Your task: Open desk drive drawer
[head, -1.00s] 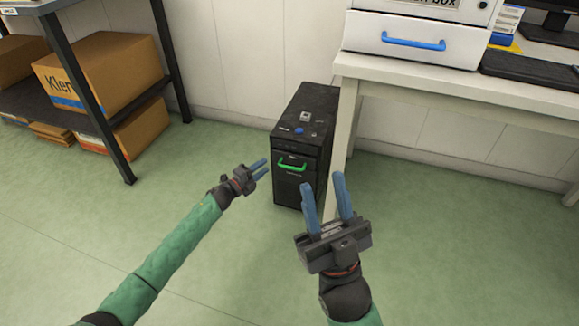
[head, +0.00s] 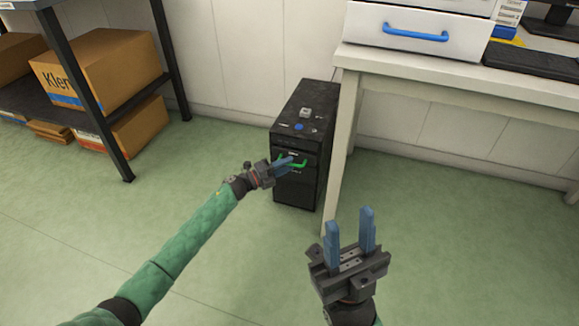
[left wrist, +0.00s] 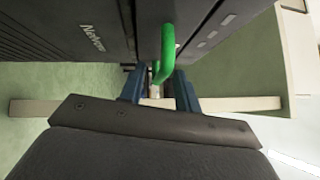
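The desk drive is a black tower (head: 304,120) on the floor beside the desk leg. Its front drawer has a green handle (head: 302,164), and the drawer looks closed. My left gripper (head: 287,164) is at the handle and covers part of it in the head view. In the left wrist view the handle (left wrist: 166,52) extends between the two blue fingers of my left gripper (left wrist: 157,84). A gap shows between the fingers, so it is open; contact cannot be told. My right gripper (head: 350,228) is open and empty, in front of the tower and lower right.
A white desk (head: 440,75) stands right of the tower, its leg (head: 340,150) close to it. A drawer unit with a blue handle (head: 415,32) sits on the desk. A shelf with cardboard boxes (head: 100,70) stands left. The green floor in front is clear.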

